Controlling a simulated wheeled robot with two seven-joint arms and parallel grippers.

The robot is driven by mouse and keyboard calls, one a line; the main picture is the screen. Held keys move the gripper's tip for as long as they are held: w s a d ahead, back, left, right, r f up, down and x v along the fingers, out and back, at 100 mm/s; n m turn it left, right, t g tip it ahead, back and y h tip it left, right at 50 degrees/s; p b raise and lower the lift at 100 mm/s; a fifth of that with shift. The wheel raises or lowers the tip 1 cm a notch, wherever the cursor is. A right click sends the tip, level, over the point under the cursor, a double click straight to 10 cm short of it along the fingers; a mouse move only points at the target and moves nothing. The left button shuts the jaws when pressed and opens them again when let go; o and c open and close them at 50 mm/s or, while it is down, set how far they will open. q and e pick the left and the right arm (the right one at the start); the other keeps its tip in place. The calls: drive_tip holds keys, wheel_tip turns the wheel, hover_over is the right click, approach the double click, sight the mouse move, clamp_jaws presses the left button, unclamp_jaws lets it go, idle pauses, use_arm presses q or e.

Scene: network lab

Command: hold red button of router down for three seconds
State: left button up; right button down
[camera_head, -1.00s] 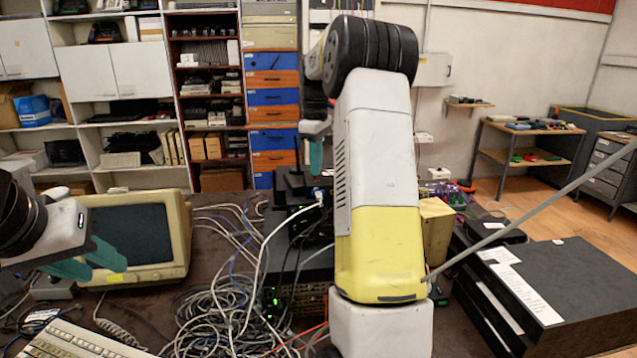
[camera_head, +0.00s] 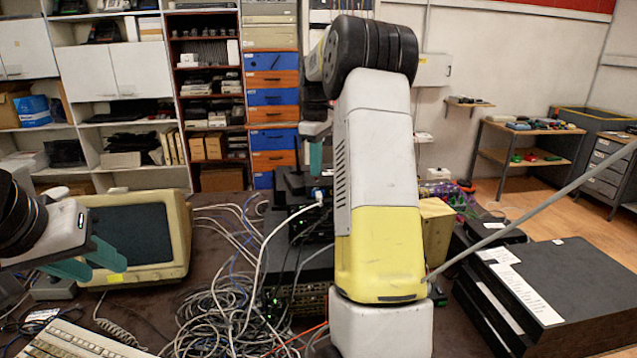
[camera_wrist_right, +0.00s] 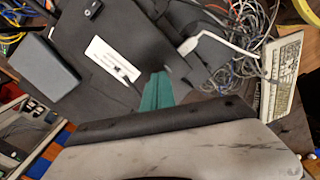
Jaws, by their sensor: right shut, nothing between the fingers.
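My right gripper (camera_head: 316,157) is shut and empty, pointing down over a stack of black network devices. In the right wrist view its teal fingers (camera_wrist_right: 157,90) are together over a black device (camera_wrist_right: 145,35) with a white label, which appears to be the router. A white cable plug (camera_wrist_right: 188,45) sits at that device's edge. The head view shows the black device (camera_head: 291,184) partly hidden behind my right arm. I cannot make out a red button in either view. Contact between fingertips and device cannot be told. My left gripper (camera_head: 92,262) is open and empty, in front of the monitor.
An old monitor (camera_head: 137,240) and a keyboard (camera_head: 75,343) are on the left of the table. Tangled cables (camera_head: 225,315) lie in front of the device stack. Black boxes with paper labels (camera_head: 570,270) are at the right. My right arm blocks the middle of the head view.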

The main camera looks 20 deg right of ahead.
drive_tip(key=shift+f, duration=0.35)
idle(0.9)
idle(3.2)
drive_tip(key=shift+r, duration=2.55)
